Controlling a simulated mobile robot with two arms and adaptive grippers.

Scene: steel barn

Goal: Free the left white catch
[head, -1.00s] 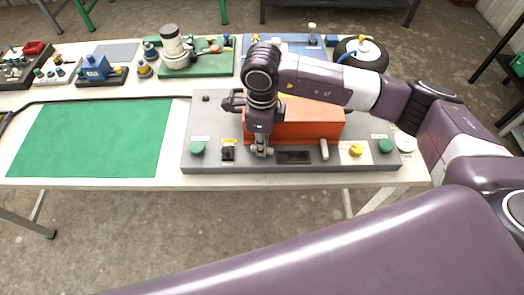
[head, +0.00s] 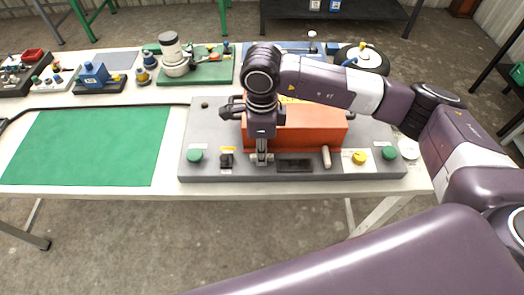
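An orange-red box (head: 318,126) sits on a grey board (head: 213,128) on the white table. A pale upright catch (head: 326,157) stands at the board's front, right of a dark slot (head: 294,165). My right gripper (head: 262,157) points down at the board's front edge, left of that slot, where the matching left catch would be. The gripper covers that spot, so I cannot make out the left catch or whether the fingers touch it. The finger gap is too small to judge. My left gripper is not in view.
The board also carries green knobs (head: 195,155), a black switch (head: 227,160) and a yellow knob (head: 359,157). A green mat (head: 88,146) lies clear at left. Several fixtures and a black wheel (head: 362,58) stand along the back.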

